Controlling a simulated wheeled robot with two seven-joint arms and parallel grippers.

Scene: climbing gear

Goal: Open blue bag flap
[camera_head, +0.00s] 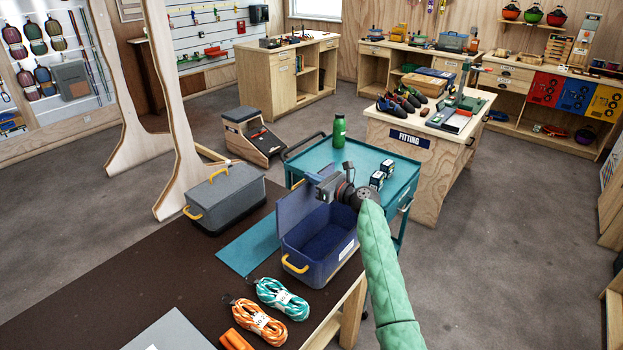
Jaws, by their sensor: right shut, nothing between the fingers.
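The blue bag (303,270) stands on the dark brown table, with a yellow handle on its front and a white label on its side. Its top is open and I see into its blue inside. The blue flap (295,207) stands raised along the left-back side of the bag. My right gripper (322,186) is at the upper end of the flap, above the bag's back edge. It is shut and empty; I cannot tell whether it touches the flap. My left gripper is out of view.
A closed grey bag (225,204) stands to the left on the brown table (130,285). A teal rope coil (283,298) and an orange one (257,325) lie in front. Behind is a teal cart (350,150) with a green bottle (339,131) and small boxes.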

